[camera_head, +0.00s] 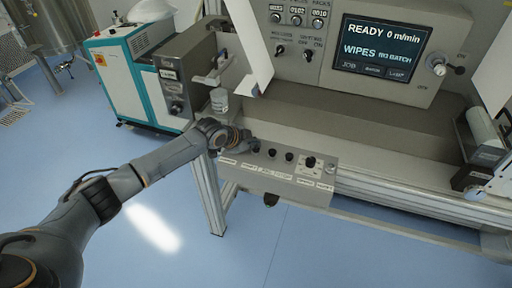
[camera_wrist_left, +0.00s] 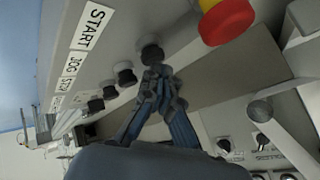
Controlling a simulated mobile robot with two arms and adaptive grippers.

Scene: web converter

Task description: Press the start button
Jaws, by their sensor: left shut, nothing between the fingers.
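The start button (camera_wrist_left: 152,53) is a round black knob on the grey control panel, level with the START label (camera_wrist_left: 92,26) in the left wrist view. My left gripper (camera_wrist_left: 160,76) is shut and empty, with its fingertips right at the near side of this button. I cannot tell whether they touch it. In the head view my left gripper (camera_head: 249,145) is at the left part of the control box (camera_head: 318,192) and hides the start button there. My right gripper is not in view.
More black knobs (camera_wrist_left: 125,75) line the panel beside the start button. A red and yellow mushroom button (camera_wrist_left: 228,20) stands close on the other side. A screen (camera_head: 378,48) reads READY, 0 m/min. Blue floor lies open in front.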

